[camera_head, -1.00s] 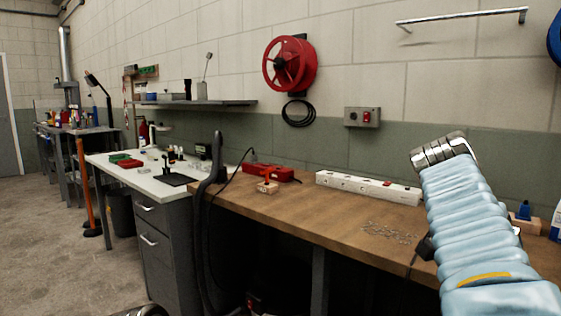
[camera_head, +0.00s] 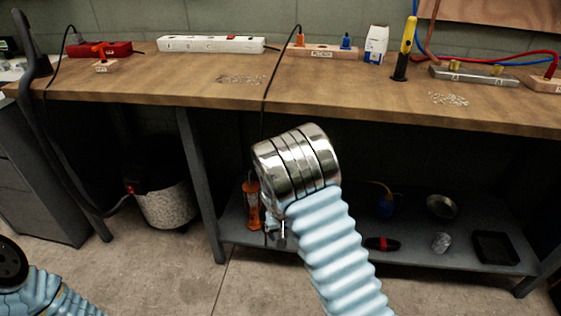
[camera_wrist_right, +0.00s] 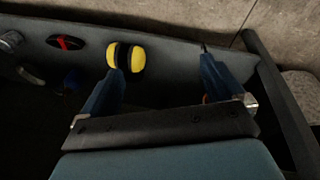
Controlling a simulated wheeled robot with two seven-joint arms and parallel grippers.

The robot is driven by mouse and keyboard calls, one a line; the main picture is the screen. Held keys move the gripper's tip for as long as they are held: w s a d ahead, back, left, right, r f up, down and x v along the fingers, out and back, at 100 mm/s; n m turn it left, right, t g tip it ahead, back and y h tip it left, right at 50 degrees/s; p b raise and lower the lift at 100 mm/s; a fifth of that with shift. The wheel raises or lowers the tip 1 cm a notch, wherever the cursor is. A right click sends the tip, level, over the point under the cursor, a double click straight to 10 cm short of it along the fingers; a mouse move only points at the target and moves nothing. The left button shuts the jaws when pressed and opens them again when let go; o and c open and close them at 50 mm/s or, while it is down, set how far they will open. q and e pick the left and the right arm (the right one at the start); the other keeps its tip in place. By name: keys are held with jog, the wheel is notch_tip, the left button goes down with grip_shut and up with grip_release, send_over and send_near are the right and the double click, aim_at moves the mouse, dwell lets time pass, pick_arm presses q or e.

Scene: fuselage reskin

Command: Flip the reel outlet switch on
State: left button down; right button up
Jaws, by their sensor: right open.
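The red hose or cable reel and the grey wall box with a red switch are outside the current head view. My right arm's silver wrist (camera_head: 297,160) is in front of the bench, below its top edge. My right gripper (camera_wrist_right: 160,70) is open in the right wrist view, with its two blue fingers apart over the lower shelf and nothing held between them. In the head view its fingers are mostly hidden behind the wrist. Part of my left arm (camera_head: 40,290) shows at the lower left; its gripper is out of view.
A lower shelf (camera_head: 400,250) holds loose items. A yellow-black object (camera_wrist_right: 125,57) lies close to one finger.

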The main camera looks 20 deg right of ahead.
jog(key=s+a+f+g+y, duration=0.1)
jog(key=s+a+f+y, duration=0.15)
jog(key=s+f, duration=0.6)
jog(key=s+a+f+n+y, duration=0.1)
jog(key=s+a+f+y, duration=0.3)
jog(key=s+a, duration=0.8)
jog(key=shift+s+f, duration=0.2)
jog(key=shift+s, duration=0.25)
